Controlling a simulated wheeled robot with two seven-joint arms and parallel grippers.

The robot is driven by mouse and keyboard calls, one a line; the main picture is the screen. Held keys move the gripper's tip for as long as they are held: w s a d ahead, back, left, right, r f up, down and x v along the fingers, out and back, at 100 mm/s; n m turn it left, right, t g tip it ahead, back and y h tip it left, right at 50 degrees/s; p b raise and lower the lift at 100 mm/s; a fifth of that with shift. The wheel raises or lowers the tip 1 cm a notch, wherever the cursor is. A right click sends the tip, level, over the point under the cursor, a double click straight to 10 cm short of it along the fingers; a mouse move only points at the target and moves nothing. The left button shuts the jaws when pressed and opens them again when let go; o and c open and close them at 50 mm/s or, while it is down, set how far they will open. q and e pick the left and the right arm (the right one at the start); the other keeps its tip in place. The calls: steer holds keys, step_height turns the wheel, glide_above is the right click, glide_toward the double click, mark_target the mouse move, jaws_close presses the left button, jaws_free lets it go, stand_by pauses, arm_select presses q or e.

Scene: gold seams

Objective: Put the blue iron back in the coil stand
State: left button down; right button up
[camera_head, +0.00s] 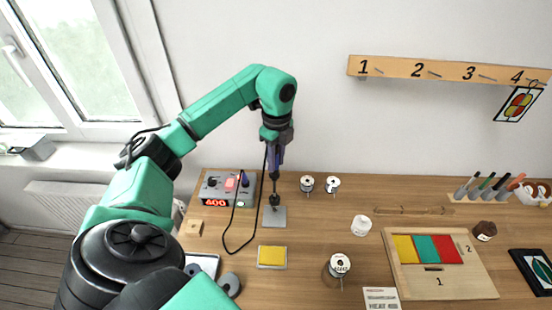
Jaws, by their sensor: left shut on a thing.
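My left gripper (277,140) points down at the back of the table, shut on the upper part of the blue iron (277,157). The iron is upright, with its lower end pointing down at the coil stand. The coil stand has a dark coil (274,200) on a grey square base (274,217). My right gripper is not in view.
A grey station (227,189) with a red "400" display stands left of the stand. A yellow sponge tray (272,257) lies in front. Solder spools (307,184) stand to the right. A wooden board (400,275) with coloured pieces lies at right; a peg rail (440,70) is on the wall.

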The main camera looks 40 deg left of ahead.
mark_target(276, 180)
arm_select(q)
steer(key=shift+f+b, duration=0.35)
steer(key=shift+f, duration=0.25)
stand_by(0.5)
steer(key=shift+f+b, duration=2.8)
steer(key=shift+f, duration=2.2)
stand_by(1.1)
steer(key=shift+c, duration=0.3)
jaws_free()
